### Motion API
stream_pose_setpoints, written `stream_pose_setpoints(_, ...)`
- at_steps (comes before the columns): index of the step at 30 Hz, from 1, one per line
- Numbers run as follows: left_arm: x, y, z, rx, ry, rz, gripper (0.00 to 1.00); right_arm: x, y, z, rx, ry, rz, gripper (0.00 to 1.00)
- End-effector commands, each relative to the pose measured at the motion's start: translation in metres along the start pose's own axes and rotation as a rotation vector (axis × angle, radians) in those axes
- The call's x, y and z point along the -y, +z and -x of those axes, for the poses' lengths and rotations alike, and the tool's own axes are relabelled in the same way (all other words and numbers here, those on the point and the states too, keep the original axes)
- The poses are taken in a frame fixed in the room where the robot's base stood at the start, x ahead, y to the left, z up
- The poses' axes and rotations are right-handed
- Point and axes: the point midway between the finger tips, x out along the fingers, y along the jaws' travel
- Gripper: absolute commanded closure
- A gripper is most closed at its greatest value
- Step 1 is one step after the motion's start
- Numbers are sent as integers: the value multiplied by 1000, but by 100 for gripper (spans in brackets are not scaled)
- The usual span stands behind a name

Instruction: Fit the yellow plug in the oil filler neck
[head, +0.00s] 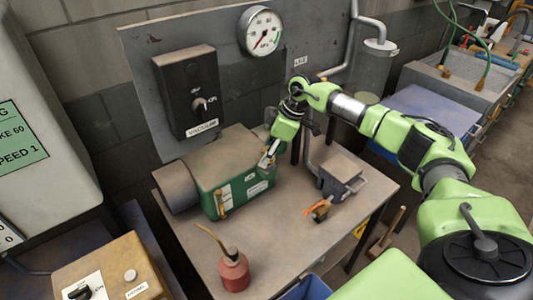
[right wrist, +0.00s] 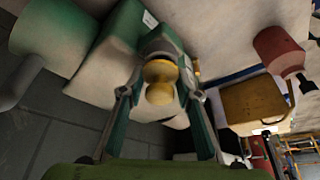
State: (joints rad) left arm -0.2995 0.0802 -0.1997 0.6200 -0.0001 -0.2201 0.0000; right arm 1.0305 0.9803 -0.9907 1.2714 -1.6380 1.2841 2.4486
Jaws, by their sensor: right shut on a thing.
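My right gripper (head: 268,156) is over the top of the green pump (head: 240,185), at its right end. In the right wrist view the gripper (right wrist: 160,88) is shut on the yellow plug (right wrist: 160,73), which sits between its two fingers. A dark grey ring (right wrist: 160,46), perhaps the filler neck, shows just beyond the plug. Whether the plug touches or is seated in it, I cannot tell. In the head view the plug and the neck are hidden by the gripper. My left gripper is in neither view.
The pump stands on a grey table (head: 290,240). A panel with a black vacuum switch box (head: 187,92) and a gauge (head: 260,31) stands behind.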

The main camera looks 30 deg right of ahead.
Motion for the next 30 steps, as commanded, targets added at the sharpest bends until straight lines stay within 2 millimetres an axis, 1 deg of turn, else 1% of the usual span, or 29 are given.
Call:
stream_pose_setpoints(6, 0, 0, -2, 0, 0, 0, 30, 0, 2, -6, 2, -1, 0, 90)
stream_pose_setpoints(30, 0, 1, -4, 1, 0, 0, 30, 4, 7, -13, 12, -11, 0, 90)
